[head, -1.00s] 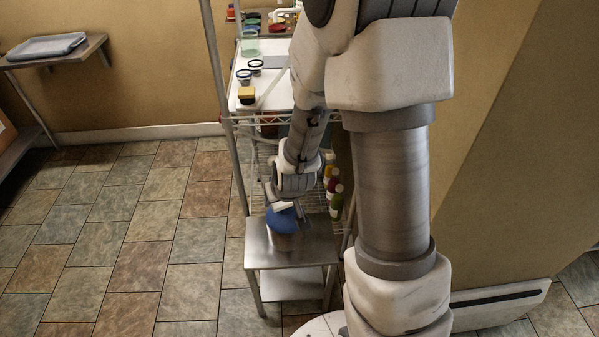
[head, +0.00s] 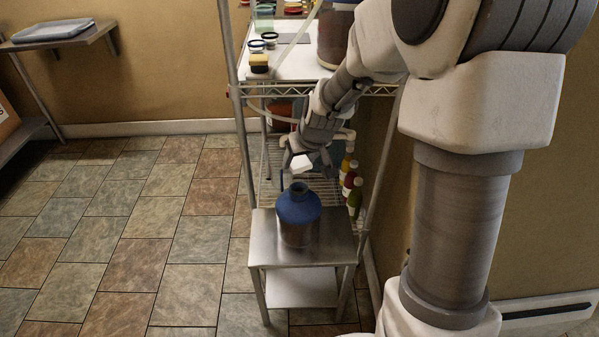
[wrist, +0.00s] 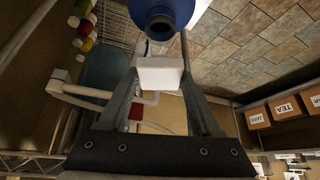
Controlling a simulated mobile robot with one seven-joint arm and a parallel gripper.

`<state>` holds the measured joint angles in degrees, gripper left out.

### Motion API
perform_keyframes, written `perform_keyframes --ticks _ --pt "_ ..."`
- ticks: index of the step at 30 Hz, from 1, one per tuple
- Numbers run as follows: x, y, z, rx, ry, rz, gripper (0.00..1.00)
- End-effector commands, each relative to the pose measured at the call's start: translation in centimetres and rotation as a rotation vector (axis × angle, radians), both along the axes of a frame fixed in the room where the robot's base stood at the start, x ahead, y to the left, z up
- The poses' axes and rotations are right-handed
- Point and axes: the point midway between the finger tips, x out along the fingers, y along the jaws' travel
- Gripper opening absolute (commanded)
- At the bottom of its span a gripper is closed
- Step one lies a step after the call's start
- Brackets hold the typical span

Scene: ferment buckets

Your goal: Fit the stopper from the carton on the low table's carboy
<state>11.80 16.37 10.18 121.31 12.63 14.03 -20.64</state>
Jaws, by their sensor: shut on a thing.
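The low table's carboy (head: 298,212), brown with a blue shoulder and open neck, stands upright on the metal low table (head: 340,246). In the wrist view its blue top and dark mouth (wrist: 160,24) show at the upper middle. My gripper (head: 300,160) is above and just behind the carboy in the head view. It is shut on a white, block-like stopper (head: 301,165), which also shows between the fingers in the wrist view (wrist: 158,74). The stopper is apart from the neck. The carton cannot be made out for certain.
A wire rack (head: 300,90) stands behind the low table, with another brown vessel (head: 332,38) on its top. Several bottles (head: 351,183) stand right of my gripper. Labelled boxes (wrist: 286,106) show in the wrist view. The floor at left is clear.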

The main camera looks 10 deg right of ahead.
Motion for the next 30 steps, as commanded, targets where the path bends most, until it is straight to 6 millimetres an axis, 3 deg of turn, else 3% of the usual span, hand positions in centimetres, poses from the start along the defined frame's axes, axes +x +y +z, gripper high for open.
perform_keyframes --ticks 11,30 --pt "0.6 0.0 -0.7 0.004 -0.001 0.014 0.11" --pt "0.6 0.0 -5.6 0.004 -0.002 0.012 0.11"
